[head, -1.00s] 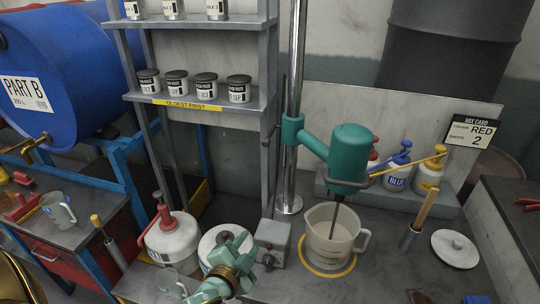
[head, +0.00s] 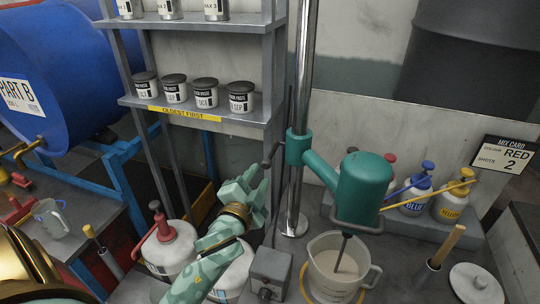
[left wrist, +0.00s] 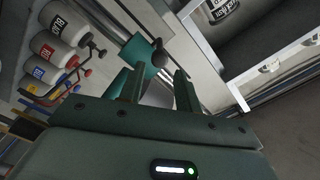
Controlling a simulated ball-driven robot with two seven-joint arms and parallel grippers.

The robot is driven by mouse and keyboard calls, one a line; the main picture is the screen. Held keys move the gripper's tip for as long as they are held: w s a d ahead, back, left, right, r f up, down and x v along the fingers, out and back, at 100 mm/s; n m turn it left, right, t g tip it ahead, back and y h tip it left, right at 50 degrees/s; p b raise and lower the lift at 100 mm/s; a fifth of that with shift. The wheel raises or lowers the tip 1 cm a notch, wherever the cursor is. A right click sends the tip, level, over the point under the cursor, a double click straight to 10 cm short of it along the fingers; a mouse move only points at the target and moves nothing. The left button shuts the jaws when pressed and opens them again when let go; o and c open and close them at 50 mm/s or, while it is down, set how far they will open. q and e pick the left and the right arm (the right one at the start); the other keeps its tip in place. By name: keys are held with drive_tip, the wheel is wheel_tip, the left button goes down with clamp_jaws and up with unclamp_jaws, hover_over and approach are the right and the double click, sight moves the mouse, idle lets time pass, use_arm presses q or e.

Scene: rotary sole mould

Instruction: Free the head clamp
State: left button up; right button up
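The teal mixer head (head: 362,185) is carried by an arm on a collar (head: 297,148) around the shiny upright post (head: 303,80). A dark clamp lever with a round knob (head: 267,162) sticks out left of the collar. The lever knob also shows in the left wrist view (left wrist: 158,56), beyond the fingertips. My left gripper (head: 254,180) is raised just below and left of the lever, apparently not touching it. Its two fingers (left wrist: 158,80) stand apart with nothing between them. My right gripper is not in view.
Under the mixer head stands a white jug (head: 336,265) with the stirrer in it. Shelves of tins (head: 205,93) stand close behind my left gripper. Pump cans (head: 168,250) and a grey box (head: 270,272) lie below it. Colour bottles (head: 415,190) stand at the right.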

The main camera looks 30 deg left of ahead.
sight(270, 156)
use_arm(q)
drive_tip(key=x, duration=0.7)
drive_tip(key=shift+w, duration=0.4)
drive_tip(key=shift+x, duration=0.8)
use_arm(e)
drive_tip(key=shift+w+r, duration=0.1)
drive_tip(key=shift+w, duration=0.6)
